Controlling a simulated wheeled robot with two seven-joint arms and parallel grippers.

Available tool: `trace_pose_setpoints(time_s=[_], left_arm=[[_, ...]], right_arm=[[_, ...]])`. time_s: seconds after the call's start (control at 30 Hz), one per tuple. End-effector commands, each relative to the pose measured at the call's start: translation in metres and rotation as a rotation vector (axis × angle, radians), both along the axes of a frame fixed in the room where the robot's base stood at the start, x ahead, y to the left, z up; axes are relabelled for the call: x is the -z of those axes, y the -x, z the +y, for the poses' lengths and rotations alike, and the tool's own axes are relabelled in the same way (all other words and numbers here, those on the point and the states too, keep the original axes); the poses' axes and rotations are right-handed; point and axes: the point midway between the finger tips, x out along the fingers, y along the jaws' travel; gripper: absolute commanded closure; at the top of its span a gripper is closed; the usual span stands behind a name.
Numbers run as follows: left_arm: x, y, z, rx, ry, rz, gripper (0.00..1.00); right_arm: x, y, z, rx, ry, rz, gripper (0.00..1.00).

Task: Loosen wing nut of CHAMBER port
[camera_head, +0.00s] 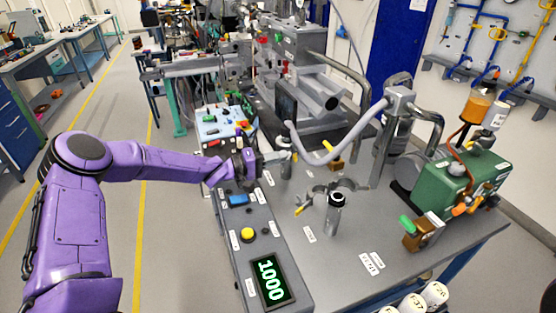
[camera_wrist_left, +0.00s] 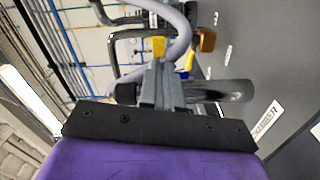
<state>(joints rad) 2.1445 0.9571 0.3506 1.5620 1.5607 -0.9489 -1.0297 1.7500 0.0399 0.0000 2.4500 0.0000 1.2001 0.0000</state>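My left gripper (camera_head: 277,157) is at the CHAMBER port (camera_head: 286,170), a short upright metal stub under the dark end of the grey hose (camera_head: 318,158). In the left wrist view, the gripper's grey fingers (camera_wrist_left: 157,84) reach to the port, and the metal stub (camera_wrist_left: 228,90) runs out to the right of them. The fingers look close together, but whether they close on the wing nut cannot be made out. A label (camera_wrist_left: 267,118) by the stub seems to read CHAMBER. My right gripper is not in view.
An open metal stub (camera_head: 336,208) with a clamp and yellow lever stands in front. The green pump (camera_head: 462,182) is at the right. A grey control box (camera_head: 262,240) shows 1000 along the left edge. The bench top (camera_head: 400,235) is mostly clear at the front.

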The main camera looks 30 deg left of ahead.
Motion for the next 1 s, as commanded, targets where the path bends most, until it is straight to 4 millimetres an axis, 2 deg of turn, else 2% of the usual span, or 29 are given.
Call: trace_pose_setpoints(time_s=[0.03,0.5,1.0], left_arm=[[0.003,0.0,0.0,0.0,0.018,0.012,1.0],[0.003,0.0,0.0,0.001,0.314,0.275,1.0],[-0.002,0.0,0.0,0.001,0.667,0.592,1.0]], right_arm=[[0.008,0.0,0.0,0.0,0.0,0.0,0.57],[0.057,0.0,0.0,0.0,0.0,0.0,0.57],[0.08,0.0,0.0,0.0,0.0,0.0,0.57]])
